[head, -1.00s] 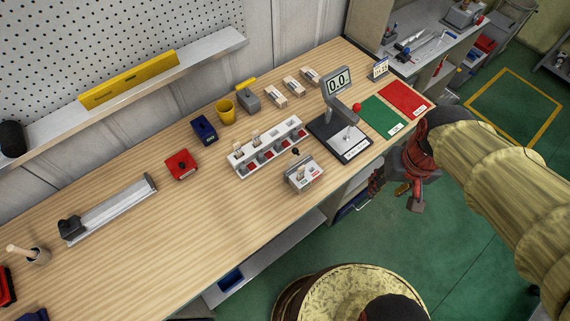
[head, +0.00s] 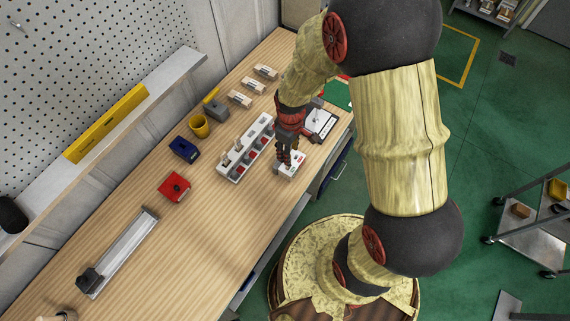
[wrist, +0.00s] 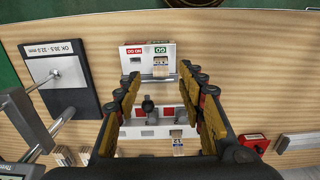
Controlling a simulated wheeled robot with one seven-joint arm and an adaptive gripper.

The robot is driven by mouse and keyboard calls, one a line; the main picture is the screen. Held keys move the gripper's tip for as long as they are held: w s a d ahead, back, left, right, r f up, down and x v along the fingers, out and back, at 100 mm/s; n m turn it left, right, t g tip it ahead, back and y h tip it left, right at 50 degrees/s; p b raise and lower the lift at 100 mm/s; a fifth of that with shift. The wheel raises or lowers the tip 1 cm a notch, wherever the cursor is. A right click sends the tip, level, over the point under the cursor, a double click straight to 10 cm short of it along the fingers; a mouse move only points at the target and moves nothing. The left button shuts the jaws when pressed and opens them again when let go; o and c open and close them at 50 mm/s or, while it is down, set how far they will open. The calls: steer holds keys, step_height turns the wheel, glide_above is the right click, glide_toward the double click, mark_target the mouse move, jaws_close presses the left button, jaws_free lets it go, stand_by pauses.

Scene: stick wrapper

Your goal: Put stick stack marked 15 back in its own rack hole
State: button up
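A white gauge block (wrist: 133,66) with a red NO GO label and a green GO label stands in front of the rack. A wooden stick stack (wrist: 161,68) sits in its GO slot; its printed number is too small to read for sure. The white rack (wrist: 150,132) with red windows lies behind the block; it also shows in the head view (head: 233,172). Another stack (wrist: 178,140) stands in the rack. My gripper (wrist: 161,80) is open and empty, its fingers on either side of the GO-slot stack in the picture. In the head view my gripper (head: 289,158) hides part of the block (head: 293,172).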

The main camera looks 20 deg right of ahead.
steer(key=shift+w+a+f, duration=0.1)
steer(key=shift+a+f, duration=0.15)
steer(key=shift+f, duration=0.35)
steer(key=shift+d+f, duration=0.15)
steer(key=shift+f, duration=2.6)
steer(key=shift+c, duration=0.7)
steer(key=c, duration=0.7)
steer(key=shift+c, duration=0.7)
steer(key=shift+r+p, duration=0.15)
steer(key=shift+p, duration=0.2)
